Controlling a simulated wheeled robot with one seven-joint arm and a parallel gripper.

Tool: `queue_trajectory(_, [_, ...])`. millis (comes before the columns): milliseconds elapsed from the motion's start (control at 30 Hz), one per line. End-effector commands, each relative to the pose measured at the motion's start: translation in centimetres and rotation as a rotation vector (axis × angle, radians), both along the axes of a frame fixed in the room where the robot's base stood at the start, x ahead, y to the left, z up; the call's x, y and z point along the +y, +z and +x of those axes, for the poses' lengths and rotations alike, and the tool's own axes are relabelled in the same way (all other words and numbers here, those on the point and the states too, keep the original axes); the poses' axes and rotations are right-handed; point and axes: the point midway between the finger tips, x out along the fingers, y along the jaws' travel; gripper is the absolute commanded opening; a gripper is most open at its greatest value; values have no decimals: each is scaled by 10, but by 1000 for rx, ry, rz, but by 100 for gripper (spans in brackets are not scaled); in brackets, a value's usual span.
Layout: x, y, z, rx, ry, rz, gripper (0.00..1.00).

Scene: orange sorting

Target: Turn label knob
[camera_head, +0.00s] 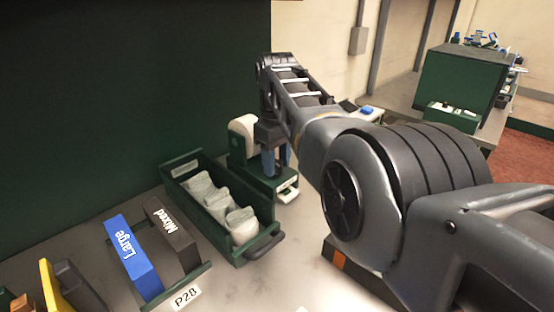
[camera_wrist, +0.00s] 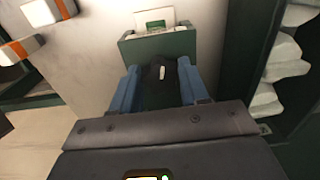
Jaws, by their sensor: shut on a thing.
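The label machine (camera_head: 242,160) is a dark green unit with a cream rounded part (camera_head: 245,127) on top, standing beside a crate in the head view. A white label (camera_head: 288,192) shows at its front. In the wrist view its green body (camera_wrist: 180,44) carries a pale label (camera_wrist: 155,19) at the top. The black knob (camera_wrist: 161,75), with a short white mark, sits between the blue fingers of my gripper (camera_wrist: 160,84). My gripper (camera_head: 274,168) points down at the machine in the head view and is shut on the knob. The knob is hidden there.
A green crate (camera_head: 190,208) with several pale wrapped bundles (camera_head: 220,204) stands close left of the machine. A blue "Large" block (camera_head: 132,255) and a dark "Mixed" block (camera_head: 172,236) stand front left. Orange-and-white boxes (camera_wrist: 45,12) show in the wrist view.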

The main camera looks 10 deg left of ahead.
Motion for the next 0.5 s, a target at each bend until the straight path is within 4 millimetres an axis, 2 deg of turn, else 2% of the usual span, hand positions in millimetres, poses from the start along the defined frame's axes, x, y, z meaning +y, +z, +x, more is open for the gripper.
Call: queue_trajectory(500, [2,1,-2,-1,-489,0,14])
